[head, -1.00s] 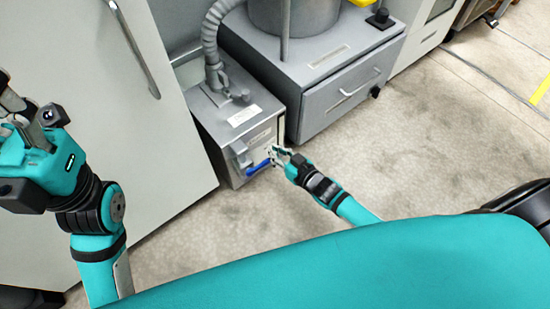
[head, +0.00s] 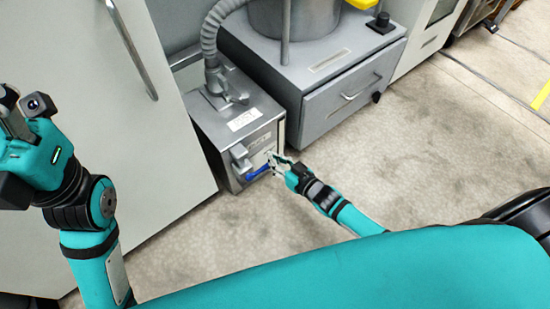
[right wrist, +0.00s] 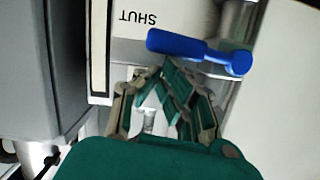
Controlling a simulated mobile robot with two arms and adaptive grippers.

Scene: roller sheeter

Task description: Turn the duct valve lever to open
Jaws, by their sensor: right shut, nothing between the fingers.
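The blue duct valve lever (head: 259,171) is on the front of a low grey metal box (head: 240,122). In the right wrist view the lever (right wrist: 185,43) lies nearly level, its free end by the upside-down word SHUT (right wrist: 138,16) and its round end to the right. My right gripper (head: 273,159) is beside the lever, shut and empty. In the wrist view its fingertips (right wrist: 168,68) are just below the lever; I cannot tell if they touch it. My left gripper (head: 12,112) is at the left edge, partly cut off, far from the box.
A grey hose (head: 209,35) rises from the box top. A grey drawer cabinet (head: 335,85) stands right of the box, and a tall pale cabinet door (head: 120,140) stands left of it. The floor (head: 420,140) to the right is clear.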

